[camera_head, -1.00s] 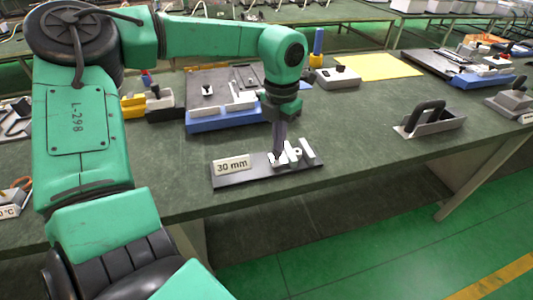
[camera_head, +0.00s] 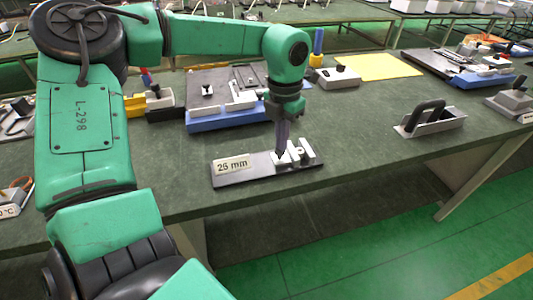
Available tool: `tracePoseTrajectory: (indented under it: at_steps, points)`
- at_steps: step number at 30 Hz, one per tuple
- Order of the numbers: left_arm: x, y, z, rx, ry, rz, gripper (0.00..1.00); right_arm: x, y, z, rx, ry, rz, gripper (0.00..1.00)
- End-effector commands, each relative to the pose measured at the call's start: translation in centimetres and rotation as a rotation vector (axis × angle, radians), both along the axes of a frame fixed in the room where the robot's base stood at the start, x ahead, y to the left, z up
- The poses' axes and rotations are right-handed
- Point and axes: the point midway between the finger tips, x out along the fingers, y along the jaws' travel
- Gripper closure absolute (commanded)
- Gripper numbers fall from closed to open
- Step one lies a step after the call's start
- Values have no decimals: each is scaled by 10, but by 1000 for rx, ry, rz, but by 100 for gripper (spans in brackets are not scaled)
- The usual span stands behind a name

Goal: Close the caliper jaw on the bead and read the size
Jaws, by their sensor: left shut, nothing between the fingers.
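The caliper is a dark flat base (camera_head: 238,180) near the bench's front edge. A display plate (camera_head: 233,164) at its left end reads "25 mm". White upright jaw blocks (camera_head: 304,150) stand at its right part. My left gripper (camera_head: 281,153) is shut and points down at the left white block, its tip at or against it; I cannot tell if they touch. The bead is too small or too hidden to make out clearly among the blocks. My right gripper is not in view.
Behind stands a blue-edged fixture (camera_head: 222,121) with a grey box (camera_head: 338,77) and yellow sheet (camera_head: 378,67). A black-handled metal holder (camera_head: 430,120) stands to the right. The green bench top between holder and caliper is clear.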

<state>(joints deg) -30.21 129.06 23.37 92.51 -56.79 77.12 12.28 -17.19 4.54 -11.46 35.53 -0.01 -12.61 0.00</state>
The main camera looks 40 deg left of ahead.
Motion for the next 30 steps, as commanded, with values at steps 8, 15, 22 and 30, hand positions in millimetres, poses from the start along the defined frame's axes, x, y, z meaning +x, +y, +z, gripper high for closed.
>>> tracePoseTrajectory:
  at_steps: [8,15,22,30]
  points:
    - [-4,-1,4,-2,18,-2,100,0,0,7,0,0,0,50]
    - [-2,0,32,1,11,-1,100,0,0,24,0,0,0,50]
    - [-2,0,56,1,7,-1,100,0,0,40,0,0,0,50]
    - [-1,0,69,0,5,-2,100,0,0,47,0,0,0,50]
